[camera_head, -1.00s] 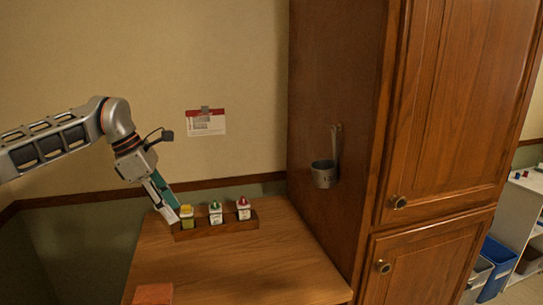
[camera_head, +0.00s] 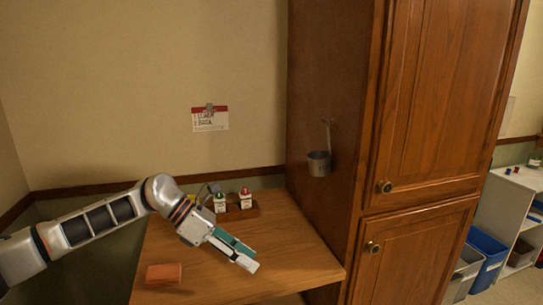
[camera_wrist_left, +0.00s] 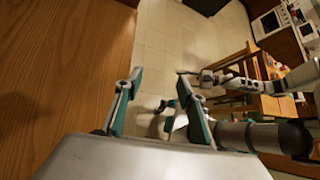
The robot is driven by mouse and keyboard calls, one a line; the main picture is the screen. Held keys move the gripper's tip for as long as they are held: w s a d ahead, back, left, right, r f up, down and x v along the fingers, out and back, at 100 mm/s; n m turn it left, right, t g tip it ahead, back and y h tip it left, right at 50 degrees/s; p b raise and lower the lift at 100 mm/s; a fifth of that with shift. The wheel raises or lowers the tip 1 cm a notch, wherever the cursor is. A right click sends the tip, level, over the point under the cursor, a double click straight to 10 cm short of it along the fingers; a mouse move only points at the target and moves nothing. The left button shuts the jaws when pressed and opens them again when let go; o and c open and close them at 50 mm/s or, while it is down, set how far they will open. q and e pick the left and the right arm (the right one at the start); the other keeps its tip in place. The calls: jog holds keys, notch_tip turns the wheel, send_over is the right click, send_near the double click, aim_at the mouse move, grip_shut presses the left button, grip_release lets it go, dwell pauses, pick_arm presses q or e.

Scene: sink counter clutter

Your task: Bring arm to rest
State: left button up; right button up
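My left arm comes in from the left in the head view, with its gripper (camera_head: 246,258) above the wooden counter, pointing down and to the right. The left wrist view shows its two green-and-grey fingers (camera_wrist_left: 160,78) spread apart, with only distant floor between them. The gripper is open and empty. In the left wrist view, a pale arm (camera_wrist_left: 285,82) reaches in from the right; it looks like my right arm. Its end (camera_wrist_left: 203,78) is too small to tell whether it is open or shut.
The counter (camera_head: 290,250) has a wooden rack (camera_head: 236,214) with small bottles, partly hidden behind my left wrist, and a red-orange block (camera_head: 164,273). A tall wooden cabinet (camera_head: 335,110) stands at right with a hanging metal cup (camera_head: 319,164). A card (camera_head: 210,119) hangs on the wall.

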pick_arm(q)
jog(key=s+d+f+n+t+h, duration=0.2)
jog(key=s+d+n+t+h, duration=0.3)
jog(key=d+n+h, duration=0.55)
jog(key=s+a+f+n+t+y, duration=0.1)
jog(key=a+f+n+t+y, duration=0.6)
jog(key=n, duration=0.6)
jog(key=s+a+f+n+t+y, duration=0.2)
jog(key=a+f+n+t+y, duration=0.3)
jog(key=f+n, duration=0.55)
jog(key=s+a+f+n+g+y, duration=0.5)
jog(key=s+a+f+n, duration=0.7)
jog(key=s+f, duration=0.5)
jog(key=shift+s+a+f+g+y, duration=0.35)
jog(key=shift+s+a+y, duration=0.2)
jog(key=shift+a+y, duration=0.55)
jog(key=shift+a, duration=0.15)
